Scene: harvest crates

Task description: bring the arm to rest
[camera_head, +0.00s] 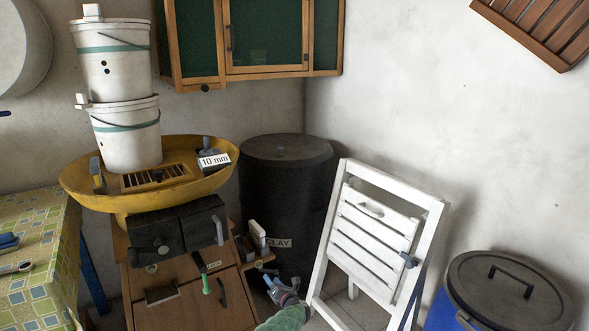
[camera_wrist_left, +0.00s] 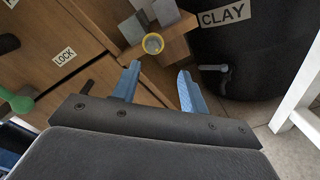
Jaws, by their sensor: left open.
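My left gripper (camera_head: 283,283) shows at the bottom middle of the head view, with part of my green arm below it. In the left wrist view my left gripper (camera_wrist_left: 158,82) has its two blue fingers apart with nothing held between them. Beyond the fingertips is a small wooden ledge (camera_wrist_left: 178,50) with a yellow ring (camera_wrist_left: 153,43) and grey blocks on it. I cannot tell how near the fingers are to the ledge. My right gripper is not in view.
A wooden cabinet (camera_head: 190,308) stands left of my gripper, under a yellow basin (camera_head: 80,182) with stacked white buckets (camera_head: 132,135). A black clay barrel (camera_head: 275,200) is behind. A white folding chair (camera_head: 335,215) and a blue lidded bin (camera_head: 445,312) stand right.

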